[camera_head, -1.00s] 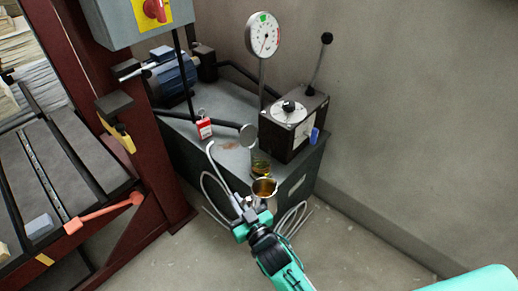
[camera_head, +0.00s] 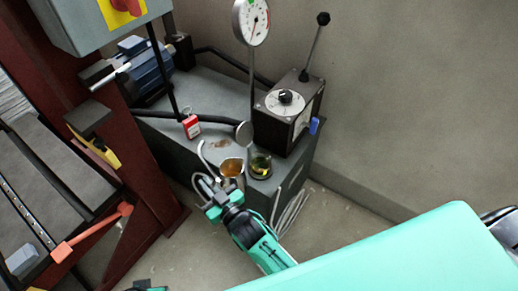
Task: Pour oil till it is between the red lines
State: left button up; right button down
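My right gripper (camera_head: 222,196) reaches in from the bottom and is shut on an oil can (camera_head: 232,167). The can is a metal cup with amber oil showing in its open top and a thin curved spout at its left. It is held at the front edge of the grey machine unit. A small glass oil reservoir (camera_head: 261,166) with dark yellow-green contents is just right of the can. A round lid (camera_head: 244,133) stands tilted up behind it. Red lines on the glass are too small to make out. My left gripper is not in view.
The grey unit (camera_head: 212,98) carries a motor (camera_head: 149,70), a dial gauge (camera_head: 251,21), a black lever box (camera_head: 288,112) and a red tag (camera_head: 191,127). A dark red frame (camera_head: 142,190) stands left. Open floor lies in front.

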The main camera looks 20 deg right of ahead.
jog(key=shift+r, duration=0.15)
jog(key=shift+w+d+r+m+p, duration=0.15)
jog(key=shift+d+r+m+p, duration=0.2)
jog(key=shift+r+m, duration=0.15)
jog(key=shift+w+d+r+m+p, duration=0.1)
jog(key=shift+d+r+m+p, duration=0.1)
jog(key=shift+r+m+p, duration=0.25)
pick_arm(q)
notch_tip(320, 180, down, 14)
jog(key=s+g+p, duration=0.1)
jog(key=p, duration=0.3)
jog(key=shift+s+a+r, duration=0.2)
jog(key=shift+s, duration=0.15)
pick_arm(e)
jog(key=w+d+r+m, duration=0.1)
jog(key=d+r+m, duration=0.2)
jog(key=r, duration=0.3)
jog(key=w+d+r+m, duration=0.2)
jog(key=d+r+m, duration=0.1)
jog(key=r+m, duration=0.2)
jog(key=shift+d+r, duration=0.35)
jog(key=shift+r, duration=0.8)
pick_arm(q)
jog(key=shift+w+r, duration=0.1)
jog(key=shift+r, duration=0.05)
pick_arm(e)
jog(key=shift+w+d+r+m, duration=0.15)
jog(key=shift+r+m, duration=0.15)
jog(key=shift+m, duration=0.15)
jog(key=shift+f, duration=0.1)
